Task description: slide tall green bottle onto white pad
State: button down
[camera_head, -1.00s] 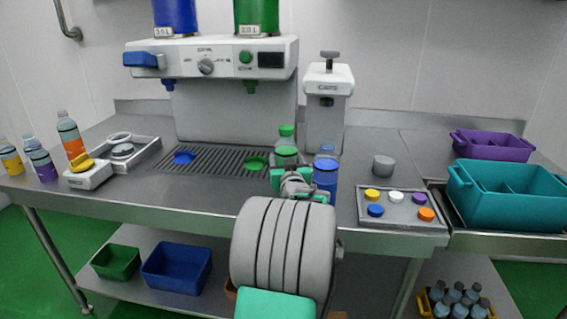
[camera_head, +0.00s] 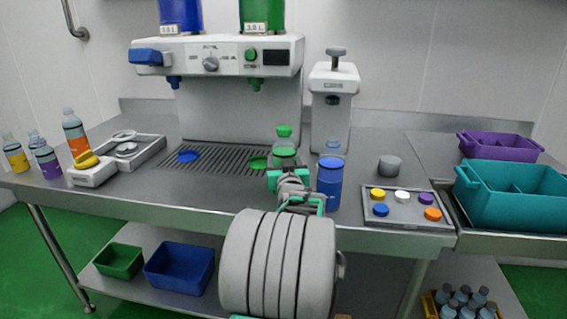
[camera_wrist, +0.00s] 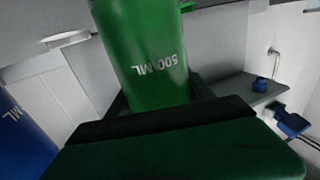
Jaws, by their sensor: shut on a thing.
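The tall green bottle (camera_head: 284,144) has a green cap and a clear upper part. It stands at the front edge of the drip grille, and my gripper hides its lower part. My gripper (camera_head: 286,177) is shut on it from the front. In the wrist view the green body of the bottle (camera_wrist: 148,55), marked 500 ML, stands between the dark fingers (camera_wrist: 160,115). A white pad cannot be made out for certain. A low white block (camera_head: 92,176) with a yellow piece on it is at the left of the table.
A blue bottle (camera_head: 329,184) stands close to the right of my gripper; it also shows in the wrist view (camera_wrist: 20,140). A white press (camera_head: 333,100) stands behind. A tray of coloured caps (camera_head: 418,212) is at the right. The drip grille (camera_head: 215,160) lies left of the bottle.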

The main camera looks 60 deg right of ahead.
jog(key=shift+r, duration=0.15)
jog(key=shift+c, duration=1.5)
grip_release()
jog(key=b+v, duration=0.3)
jog(key=v, duration=1.1)
jog(key=shift+s+a, duration=0.25)
jog(key=shift+a, duration=0.1)
